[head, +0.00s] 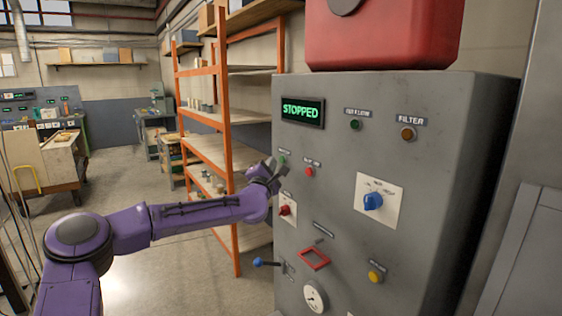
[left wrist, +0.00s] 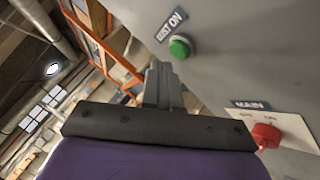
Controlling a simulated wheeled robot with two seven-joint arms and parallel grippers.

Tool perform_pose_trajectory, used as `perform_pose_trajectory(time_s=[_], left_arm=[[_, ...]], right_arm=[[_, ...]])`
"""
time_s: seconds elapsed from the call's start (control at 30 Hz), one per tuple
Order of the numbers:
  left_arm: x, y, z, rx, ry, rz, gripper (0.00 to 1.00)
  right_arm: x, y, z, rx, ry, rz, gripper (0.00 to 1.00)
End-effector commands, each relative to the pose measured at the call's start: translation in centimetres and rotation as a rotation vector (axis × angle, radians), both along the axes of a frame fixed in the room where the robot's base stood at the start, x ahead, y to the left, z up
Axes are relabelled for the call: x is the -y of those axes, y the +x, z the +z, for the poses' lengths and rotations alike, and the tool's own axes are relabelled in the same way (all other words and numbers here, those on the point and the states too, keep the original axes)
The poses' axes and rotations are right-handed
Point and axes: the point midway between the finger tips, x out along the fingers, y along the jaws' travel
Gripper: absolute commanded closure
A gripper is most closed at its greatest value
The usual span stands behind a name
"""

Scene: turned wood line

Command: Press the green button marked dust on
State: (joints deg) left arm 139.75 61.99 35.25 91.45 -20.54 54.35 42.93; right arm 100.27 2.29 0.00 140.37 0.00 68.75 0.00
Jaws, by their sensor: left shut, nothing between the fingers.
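The green button (head: 282,160) sits near the left edge of the grey cabinet's front, under a small label. In the left wrist view the green button (left wrist: 179,47) stands out from the panel, and its label reads "DUST ON". My left gripper (head: 277,168) is shut and empty, close by the button in the head view. In the left wrist view its fingertips (left wrist: 160,70) are just below and left of the button, and they look apart from it. My right gripper is in neither view.
The grey cabinet (head: 340,165) shows "STOPPED" on its display (head: 303,111). A red button (head: 309,172), a red main switch (head: 286,210), a blue knob (head: 373,201), a yellow button (head: 375,276) and a blue-tipped lever (head: 258,262) are near. Orange shelving (head: 225,150) stands behind my arm.

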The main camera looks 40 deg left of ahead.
Motion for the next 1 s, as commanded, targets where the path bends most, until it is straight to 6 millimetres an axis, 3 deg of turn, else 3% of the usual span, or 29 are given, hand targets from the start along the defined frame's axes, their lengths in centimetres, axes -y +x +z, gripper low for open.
perform_pose_trajectory(time_s=[1.0], left_arm=[[0.5,1.2,0.0,0.0,0.0,0.0,1.0]], right_arm=[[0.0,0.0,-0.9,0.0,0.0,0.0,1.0]])
